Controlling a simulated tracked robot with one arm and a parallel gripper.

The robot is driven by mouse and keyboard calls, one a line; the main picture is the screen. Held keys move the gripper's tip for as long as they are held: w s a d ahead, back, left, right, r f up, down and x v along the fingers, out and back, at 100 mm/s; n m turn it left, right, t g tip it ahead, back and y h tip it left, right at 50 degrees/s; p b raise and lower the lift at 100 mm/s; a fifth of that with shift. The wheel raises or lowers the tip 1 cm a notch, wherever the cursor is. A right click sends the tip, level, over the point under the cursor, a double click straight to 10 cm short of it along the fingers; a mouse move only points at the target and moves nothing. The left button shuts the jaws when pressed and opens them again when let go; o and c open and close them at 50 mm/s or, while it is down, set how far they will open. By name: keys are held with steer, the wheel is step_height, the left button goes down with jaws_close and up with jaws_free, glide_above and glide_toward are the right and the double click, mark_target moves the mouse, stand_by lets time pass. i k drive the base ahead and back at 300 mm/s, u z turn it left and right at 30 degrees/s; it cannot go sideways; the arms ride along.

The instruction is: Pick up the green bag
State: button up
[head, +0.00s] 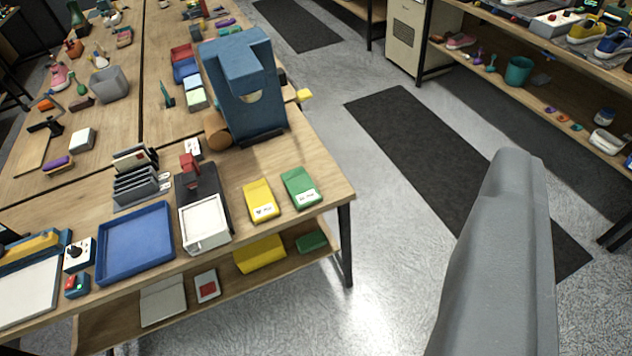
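A green bag (301,188) with a white label lies flat on the wooden table, near its front right corner. A yellow bag (261,201) with a similar label lies just left of it. A second green item (311,242) lies on the shelf below, partly shaded; I cannot tell if it is a bag too. A grey part of my gripper (516,170) rises at the lower right, over the floor. It is well to the right of the green bag and apart from it. Its other finger is not visible, so its opening cannot be judged.
The wooden table (325,192) also bears a tall blue machine (245,85) behind the bags, a white open tray (205,222) and a blue tray (134,243). A table leg (346,245) stands at the corner. The grey floor right of it is open, with dark mats (425,145).

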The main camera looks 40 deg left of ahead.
mark_target(304, 192)
steer(key=i, duration=0.85)
steer(key=u, duration=0.05)
